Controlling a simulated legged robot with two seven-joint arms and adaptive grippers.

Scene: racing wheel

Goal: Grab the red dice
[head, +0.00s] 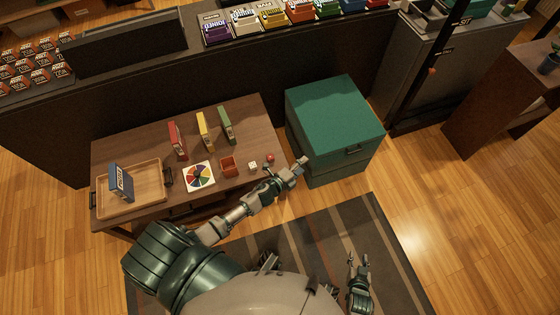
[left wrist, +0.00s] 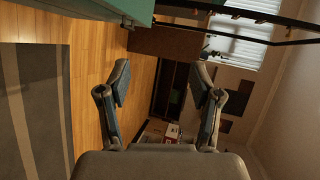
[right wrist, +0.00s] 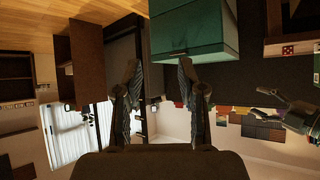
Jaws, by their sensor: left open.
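The red dice (head: 270,158) lies near the right front part of the wooden table; a red dice also shows at the upper right of the right wrist view (right wrist: 289,49). My left gripper (head: 301,161) is to the right of the red dice, close to the green cabinet, and points right. In the left wrist view its fingers (left wrist: 162,85) are apart with nothing between them. My right gripper (head: 358,261) is low over the striped rug, far from the dice. In the right wrist view its fingers (right wrist: 159,75) are apart and empty.
A white dice (head: 252,166), a small red box (head: 229,166) and a colour wheel (head: 199,176) lie left of the red dice. Upright boxes stand behind them. A wooden tray (head: 150,202) is at left. The green cabinet (head: 335,118) stands right of the table.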

